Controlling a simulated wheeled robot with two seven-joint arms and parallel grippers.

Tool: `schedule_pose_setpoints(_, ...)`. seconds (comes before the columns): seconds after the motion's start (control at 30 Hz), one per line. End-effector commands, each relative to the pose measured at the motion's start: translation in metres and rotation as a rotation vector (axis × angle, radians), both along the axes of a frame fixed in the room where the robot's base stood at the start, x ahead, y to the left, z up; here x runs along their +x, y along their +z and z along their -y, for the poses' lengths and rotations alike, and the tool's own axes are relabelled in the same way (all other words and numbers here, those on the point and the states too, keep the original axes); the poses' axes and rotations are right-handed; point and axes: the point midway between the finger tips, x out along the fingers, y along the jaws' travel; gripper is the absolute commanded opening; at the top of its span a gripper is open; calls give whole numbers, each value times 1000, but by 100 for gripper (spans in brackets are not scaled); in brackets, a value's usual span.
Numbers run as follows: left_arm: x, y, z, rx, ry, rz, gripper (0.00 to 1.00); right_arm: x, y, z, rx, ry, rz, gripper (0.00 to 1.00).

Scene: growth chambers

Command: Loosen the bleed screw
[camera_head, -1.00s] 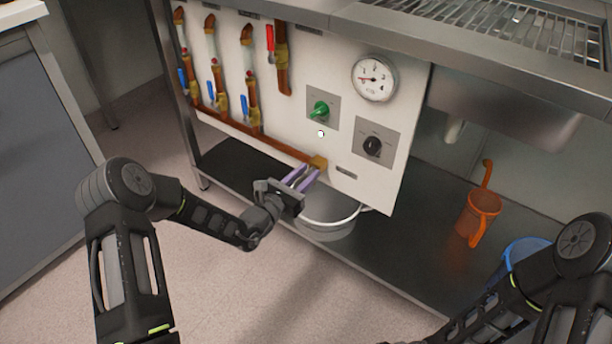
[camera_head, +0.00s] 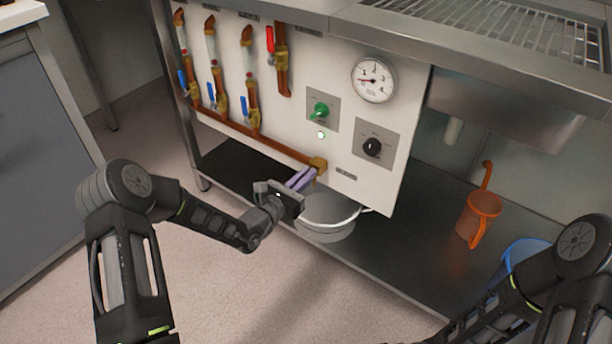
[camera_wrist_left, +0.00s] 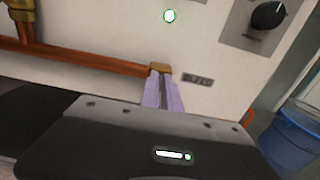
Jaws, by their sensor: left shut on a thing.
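The bleed screw itself is hidden between my fingertips, at the brass end fitting (camera_head: 318,164) of the lower copper pipe. In the left wrist view the brass fitting (camera_wrist_left: 160,69) sits just beyond the fingertips, left of a small label plate (camera_wrist_left: 198,80). My left gripper (camera_head: 304,178) has purple fingers pointing up at the fitting from the front. It is shut on the screw, with the fingers close together; the left wrist view shows them (camera_wrist_left: 162,88) nearly parallel. My right gripper is out of view; only my right arm shows at lower right.
A pan (camera_head: 326,218) stands on the lower shelf below the fitting. The white panel carries a green knob (camera_head: 321,111), a black knob (camera_head: 373,147), a gauge (camera_head: 374,79) and blue-handled valves.

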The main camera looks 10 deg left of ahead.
Motion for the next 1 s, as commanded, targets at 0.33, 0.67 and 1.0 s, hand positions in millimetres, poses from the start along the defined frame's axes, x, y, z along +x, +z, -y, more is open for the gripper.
schedule_pose_setpoints(0.33, 0, 2, -1, -88, 1, -36, 0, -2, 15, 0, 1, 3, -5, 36)
schedule_pose_setpoints(0.67, 0, 3, -2, -313, 1, -125, 0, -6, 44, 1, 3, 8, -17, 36)
schedule_pose_setpoints(1.0, 1, 1, -5, -612, 2, -244, 0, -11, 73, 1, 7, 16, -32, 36)
